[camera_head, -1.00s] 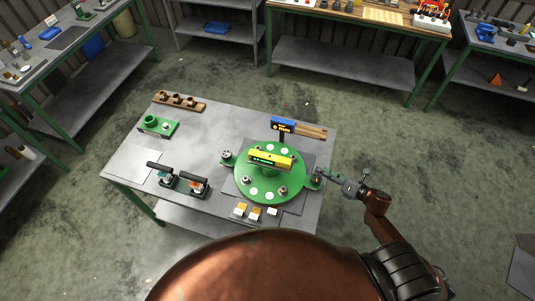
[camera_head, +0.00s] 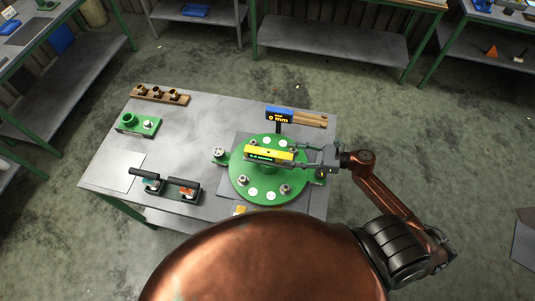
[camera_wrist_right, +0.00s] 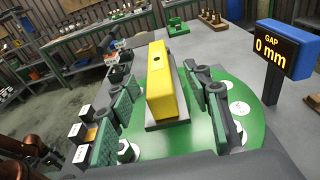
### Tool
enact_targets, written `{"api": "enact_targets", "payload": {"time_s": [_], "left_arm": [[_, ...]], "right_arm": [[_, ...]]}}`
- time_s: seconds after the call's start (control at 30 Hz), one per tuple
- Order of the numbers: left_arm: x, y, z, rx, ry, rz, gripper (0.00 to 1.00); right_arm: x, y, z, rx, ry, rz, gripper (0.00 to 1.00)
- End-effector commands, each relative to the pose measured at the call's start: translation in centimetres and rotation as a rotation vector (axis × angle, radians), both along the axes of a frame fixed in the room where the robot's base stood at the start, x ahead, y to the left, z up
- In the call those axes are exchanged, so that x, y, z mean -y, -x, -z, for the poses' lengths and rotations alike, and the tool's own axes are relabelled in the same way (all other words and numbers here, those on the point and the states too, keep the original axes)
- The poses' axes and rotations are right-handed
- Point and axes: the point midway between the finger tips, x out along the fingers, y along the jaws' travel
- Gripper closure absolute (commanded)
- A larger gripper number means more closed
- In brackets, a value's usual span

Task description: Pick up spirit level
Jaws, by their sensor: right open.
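In the wrist view the yellow level (camera_wrist_right: 159,88) runs lengthwise between the fingers. My right gripper (camera_head: 297,156) is open at the level's right end, one finger on each side. Gaps show between the level and both fingers in the wrist view. My left gripper is not in view.
A display (camera_head: 280,114) reading 0 mm stands behind the disc. Black-handled tools (camera_head: 183,191) lie at front left of the table. A green fixture (camera_head: 137,124) and a wooden rack (camera_head: 159,95) stand at back left.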

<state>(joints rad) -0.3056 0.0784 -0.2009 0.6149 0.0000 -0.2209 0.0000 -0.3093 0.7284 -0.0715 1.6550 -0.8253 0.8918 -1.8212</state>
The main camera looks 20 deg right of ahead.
Motion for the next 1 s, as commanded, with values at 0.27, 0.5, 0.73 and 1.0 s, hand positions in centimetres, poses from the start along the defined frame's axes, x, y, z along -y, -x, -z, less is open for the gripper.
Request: {"api": "enact_targets", "payload": {"time_s": [0.27,0.5,0.73,1.0], "left_arm": [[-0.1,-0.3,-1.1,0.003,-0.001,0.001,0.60],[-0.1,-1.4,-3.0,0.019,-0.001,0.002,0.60],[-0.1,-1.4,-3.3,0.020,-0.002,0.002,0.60],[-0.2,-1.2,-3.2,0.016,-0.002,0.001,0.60]], "right_arm": [[-2.3,-1.6,0.2,0.001,-0.002,-0.001,0.55],[-5.1,-3.4,0.4,0.002,-0.002,0.000,0.55],[-6.3,-4.2,1.0,0.000,0.000,0.000,0.55],[-6.3,-4.2,1.1,0.000,0.000,0.000,0.62]]}}
